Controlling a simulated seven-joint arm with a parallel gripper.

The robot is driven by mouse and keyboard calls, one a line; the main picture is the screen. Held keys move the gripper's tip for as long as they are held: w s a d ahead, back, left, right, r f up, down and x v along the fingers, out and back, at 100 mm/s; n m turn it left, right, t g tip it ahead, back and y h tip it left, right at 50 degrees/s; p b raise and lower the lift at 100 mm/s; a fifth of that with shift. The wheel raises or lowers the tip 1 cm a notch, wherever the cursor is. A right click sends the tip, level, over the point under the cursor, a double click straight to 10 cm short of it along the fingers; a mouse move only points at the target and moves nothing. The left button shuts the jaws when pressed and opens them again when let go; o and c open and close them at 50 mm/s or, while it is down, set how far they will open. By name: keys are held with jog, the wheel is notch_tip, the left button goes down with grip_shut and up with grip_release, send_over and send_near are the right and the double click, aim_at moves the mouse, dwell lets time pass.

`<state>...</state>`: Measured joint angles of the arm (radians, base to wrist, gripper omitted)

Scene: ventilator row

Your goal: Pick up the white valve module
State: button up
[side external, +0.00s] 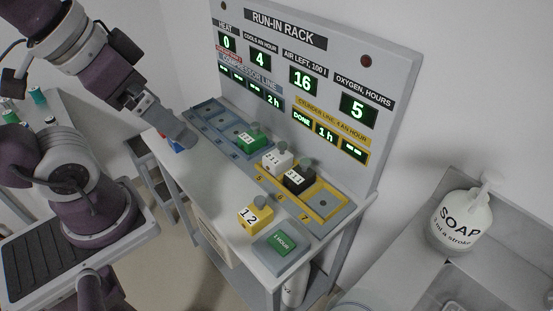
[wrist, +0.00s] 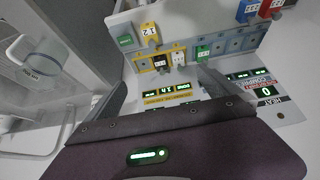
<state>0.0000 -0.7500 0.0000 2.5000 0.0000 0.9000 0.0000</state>
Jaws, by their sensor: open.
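The white valve module (side external: 277,161), with a number on its face and a grey knob on top, sits upright in the rack's yellow-framed row, between the green module (side external: 250,141) and the black module (side external: 298,182). In the wrist view the white module (wrist: 178,58) shows small, between the black and green ones. My gripper (side external: 184,136) is open, above the rack's left end, to the left of the white module and apart from it.
A yellow module (side external: 254,217) and a green "1 HOUR" piece (side external: 281,243) stand at the near end. Red and blue modules (wrist: 260,10) are partly hidden below my gripper. The upright display panel (side external: 310,80) rises behind the row. A soap bottle (side external: 460,222) stands right.

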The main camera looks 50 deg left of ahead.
jog(key=shift+c, duration=1)
